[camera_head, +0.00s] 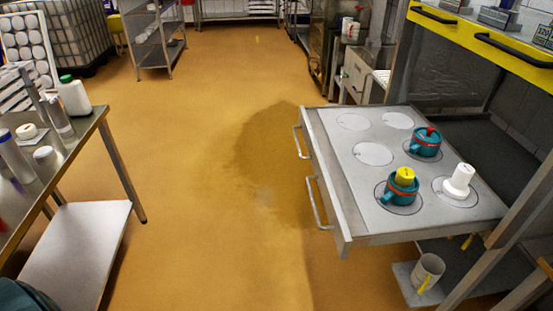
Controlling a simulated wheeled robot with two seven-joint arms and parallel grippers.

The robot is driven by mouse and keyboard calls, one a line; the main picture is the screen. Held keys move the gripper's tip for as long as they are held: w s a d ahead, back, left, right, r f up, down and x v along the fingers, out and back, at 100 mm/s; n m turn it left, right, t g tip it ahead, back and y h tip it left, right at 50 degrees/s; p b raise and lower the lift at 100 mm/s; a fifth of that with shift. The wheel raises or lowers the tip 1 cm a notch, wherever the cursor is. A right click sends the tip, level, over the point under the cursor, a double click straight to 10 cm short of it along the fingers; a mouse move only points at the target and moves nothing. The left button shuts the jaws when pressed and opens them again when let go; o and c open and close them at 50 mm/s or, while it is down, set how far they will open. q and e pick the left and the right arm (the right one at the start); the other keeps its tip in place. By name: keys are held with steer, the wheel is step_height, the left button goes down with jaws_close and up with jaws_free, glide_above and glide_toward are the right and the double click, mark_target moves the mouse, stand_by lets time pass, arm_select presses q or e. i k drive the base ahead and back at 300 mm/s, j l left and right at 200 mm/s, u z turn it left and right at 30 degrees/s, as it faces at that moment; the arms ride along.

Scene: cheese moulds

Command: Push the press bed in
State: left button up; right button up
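The press bed (340,180) is a grey metal slab on the right, sticking out of the press frame into the room. Two bar handles sit on its left-facing front edge, a far handle (299,142) and a near handle (317,203). Its top has several round marked places. Two teal moulds with red bands stand on it, a far mould (425,143) and a near mould (402,188) with a yellow top. A white mould (459,182) stands at the right.
A steel table (70,150) with bottles and jars stands at the left, with a lower shelf (75,250). A yellow-fronted upper beam (480,35) overhangs the bed's back. A grey mug (428,270) sits below the bed. The floor between is clear, with a dark wet-looking patch (265,160).

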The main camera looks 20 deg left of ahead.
mark_target(354, 150)
steer(key=i+j+u, duration=0.1)
steer(key=i+u, duration=0.15)
steer(key=i, duration=0.2)
steer(key=i+u, duration=0.25)
steer(key=i, duration=0.45)
